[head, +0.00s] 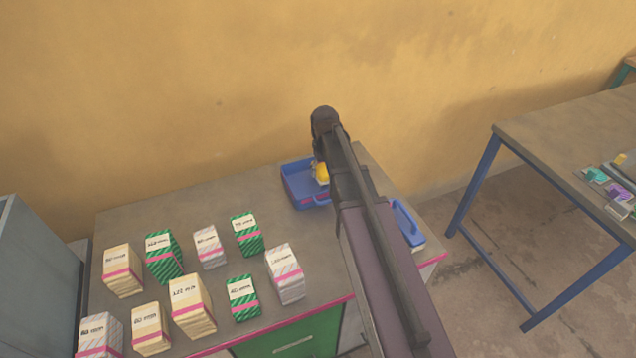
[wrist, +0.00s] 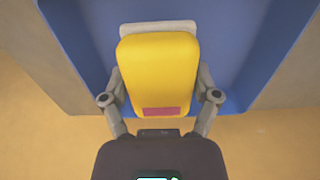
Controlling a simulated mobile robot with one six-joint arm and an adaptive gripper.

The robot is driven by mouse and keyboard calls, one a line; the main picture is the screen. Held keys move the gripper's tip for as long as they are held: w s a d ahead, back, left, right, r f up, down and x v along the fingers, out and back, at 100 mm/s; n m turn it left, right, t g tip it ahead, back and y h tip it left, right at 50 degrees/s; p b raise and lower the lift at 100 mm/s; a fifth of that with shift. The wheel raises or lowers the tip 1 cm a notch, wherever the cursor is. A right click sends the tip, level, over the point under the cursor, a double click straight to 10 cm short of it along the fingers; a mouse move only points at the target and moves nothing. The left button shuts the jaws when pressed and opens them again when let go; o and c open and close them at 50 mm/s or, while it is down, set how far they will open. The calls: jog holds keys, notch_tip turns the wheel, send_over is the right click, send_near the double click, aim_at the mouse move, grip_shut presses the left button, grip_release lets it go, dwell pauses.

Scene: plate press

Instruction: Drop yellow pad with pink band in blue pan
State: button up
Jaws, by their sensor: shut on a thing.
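The yellow pad with a pink band (wrist: 158,70) is between the fingers of my gripper (wrist: 160,98), which is shut on it. A pinkish-red patch shows at the pad's near end, and a pale grey edge shows past its far end. In the wrist view the blue pan (wrist: 75,45) lies below and around the pad. In the head view the blue pan (head: 297,187) stands at the back of the table, with a yellow bit of the pad (head: 321,171) over its right part. My arm hides my gripper and some of the pan there.
Several banded stacks, cream (head: 122,270), green-striped (head: 163,256) and grey-striped (head: 285,273), stand on the table's left and front. A blue tray-like thing (head: 407,223) shows right of my arm. A second table (head: 570,135) with small items stands at the right. The wall is close behind.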

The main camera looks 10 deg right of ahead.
jog(key=o, duration=0.9)
jog(key=shift+r, duration=0.2)
